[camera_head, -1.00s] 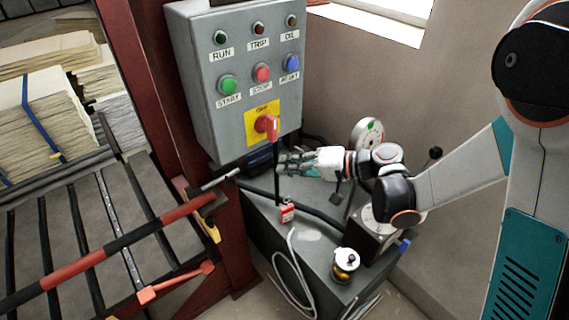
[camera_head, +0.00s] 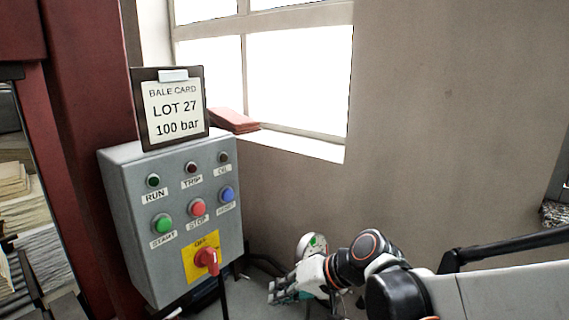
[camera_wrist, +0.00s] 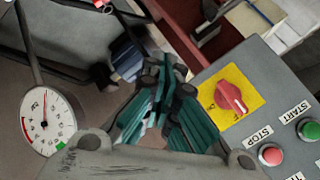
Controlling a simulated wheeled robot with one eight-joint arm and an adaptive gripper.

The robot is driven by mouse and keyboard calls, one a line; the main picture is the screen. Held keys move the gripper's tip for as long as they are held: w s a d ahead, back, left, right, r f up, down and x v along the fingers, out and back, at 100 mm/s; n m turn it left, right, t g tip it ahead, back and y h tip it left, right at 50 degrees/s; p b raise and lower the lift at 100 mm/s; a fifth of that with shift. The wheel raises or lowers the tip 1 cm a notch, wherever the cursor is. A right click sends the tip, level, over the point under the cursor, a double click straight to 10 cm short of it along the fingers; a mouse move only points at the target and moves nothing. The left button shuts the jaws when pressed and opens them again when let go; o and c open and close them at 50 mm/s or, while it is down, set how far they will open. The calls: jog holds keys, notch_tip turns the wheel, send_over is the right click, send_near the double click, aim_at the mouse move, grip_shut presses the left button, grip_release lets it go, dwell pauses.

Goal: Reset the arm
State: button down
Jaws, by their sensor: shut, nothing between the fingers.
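My gripper (camera_head: 280,292) is low in the head view, just right of and below the red rotary switch (camera_head: 207,260) on the grey control box. Its teal fingers are together and empty in the wrist view (camera_wrist: 168,95). My arm runs from it to the lower right edge of the head view. In the wrist view the red switch (camera_wrist: 230,97) on its yellow plate lies right of the fingers, apart from them. The fingertips' distance from the box cannot be told.
The control box (camera_head: 125,215) carries several lamps and buttons, with a bale card (camera_head: 172,108) on top. A round gauge (camera_wrist: 50,120) is left of the fingers in the wrist view. A window (camera_head: 295,75) is behind. Bare wall (camera_head: 440,130) fills the right.

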jog(key=s+d+r+t+h, duration=0.1)
jog(key=s+d+h, duration=0.3)
jog(key=s+d, duration=0.3)
jog(key=s+d+r+m+t+h, duration=0.1)
jog(key=s+d+h, duration=0.3)
jog(key=d, duration=1)
jog(key=s+r+t, duration=0.1)
jog(key=s, duration=0.2)
jog(key=shift+s+r+h, duration=0.15)
jog(key=shift+s+h, duration=0.05)
jog(key=shift+h, duration=0.1)
